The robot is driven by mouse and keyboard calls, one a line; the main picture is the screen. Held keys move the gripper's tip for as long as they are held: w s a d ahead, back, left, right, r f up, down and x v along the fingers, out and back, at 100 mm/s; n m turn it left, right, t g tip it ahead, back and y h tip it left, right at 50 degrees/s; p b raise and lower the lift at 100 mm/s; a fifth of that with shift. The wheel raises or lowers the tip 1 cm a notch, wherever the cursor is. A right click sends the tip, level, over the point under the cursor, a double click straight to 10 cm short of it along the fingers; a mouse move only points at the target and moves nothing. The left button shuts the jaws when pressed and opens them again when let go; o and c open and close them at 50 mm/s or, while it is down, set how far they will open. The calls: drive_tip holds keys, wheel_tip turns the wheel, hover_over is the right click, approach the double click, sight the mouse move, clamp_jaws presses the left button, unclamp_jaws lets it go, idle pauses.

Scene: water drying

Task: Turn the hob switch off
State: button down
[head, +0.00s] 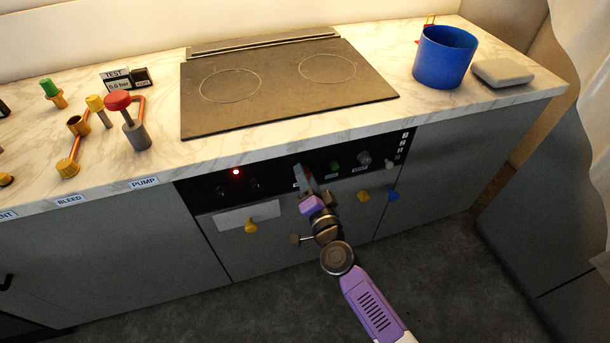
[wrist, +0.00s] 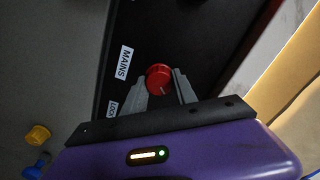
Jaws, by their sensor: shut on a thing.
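A red round knob (wrist: 157,76) with a pale pointer line sits on the black control panel (wrist: 128,30) in the wrist view. A white label reading MAINS (wrist: 125,62) is beside it. No label reading hob is legible, so I cannot tell which control is the hob switch. My gripper (wrist: 161,84) has its two grey fingers on either side of the red knob, shut on it. In the head view my gripper (head: 303,179) is at the middle of the panel (head: 275,184) and hides the knob.
A red light (head: 236,171) glows on the panel's left. Yellow (head: 363,196) and blue (head: 393,191) handles stick out below. The hob (head: 290,88) and a blue pot (head: 443,58) are on the counter.

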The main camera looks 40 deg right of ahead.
drive_tip(key=m, duration=0.4)
drive_tip(key=shift+f+m, duration=0.15)
drive_tip(key=shift+m, duration=0.15)
drive_tip(key=m, duration=0.4)
drive_tip(key=shift+s+f+m+b, duration=0.1)
drive_tip(key=shift+m+b, duration=0.3)
drive_tip(key=c, duration=1)
unclamp_jaws()
drive_tip(key=v, duration=0.7)
drive_tip(key=shift+s, duration=0.35)
